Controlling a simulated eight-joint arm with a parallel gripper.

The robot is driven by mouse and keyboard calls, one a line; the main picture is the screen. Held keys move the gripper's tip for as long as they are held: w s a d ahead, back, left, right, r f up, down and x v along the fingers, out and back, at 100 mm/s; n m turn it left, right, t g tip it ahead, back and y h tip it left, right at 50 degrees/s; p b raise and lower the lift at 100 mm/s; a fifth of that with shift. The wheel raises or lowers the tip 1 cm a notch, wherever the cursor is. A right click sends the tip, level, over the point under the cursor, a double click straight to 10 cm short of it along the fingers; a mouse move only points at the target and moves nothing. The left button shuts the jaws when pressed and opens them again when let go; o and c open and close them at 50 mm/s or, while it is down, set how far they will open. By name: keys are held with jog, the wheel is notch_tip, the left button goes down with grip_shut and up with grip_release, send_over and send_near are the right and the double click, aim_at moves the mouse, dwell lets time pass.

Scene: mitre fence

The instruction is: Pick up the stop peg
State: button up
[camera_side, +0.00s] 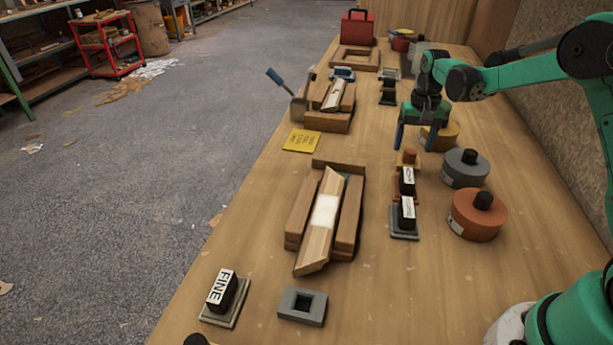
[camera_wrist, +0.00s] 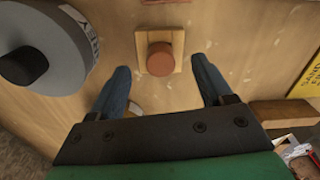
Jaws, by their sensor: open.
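A short brown round peg, which looks like the stop peg (camera_side: 409,155), stands upright on a small square wooden base on the bench. The peg (camera_wrist: 160,58) also shows in the wrist view, near the top centre. My gripper (camera_side: 416,147) is open and points down close to the peg in the side view. In the wrist view the two blue fingers of my gripper (camera_wrist: 161,72) are apart, one to each side of the peg, with gaps between. The height of the fingertips over the base is hard to tell.
Black labelled blocks (camera_side: 407,182) stand just in front of the peg. A grey disc (camera_side: 465,172) and an orange disc (camera_side: 477,218) with black knobs lie to the right. A wooden fence frame (camera_side: 298,215) lies left. A yellow card (camera_side: 301,141) lies beyond it.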

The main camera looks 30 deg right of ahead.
aim_at(411, 151)
jog(key=shift+f, duration=1.15)
grip_shut()
jog(key=shift+r, duration=0.15)
notch_tip(411, 151, up, 20)
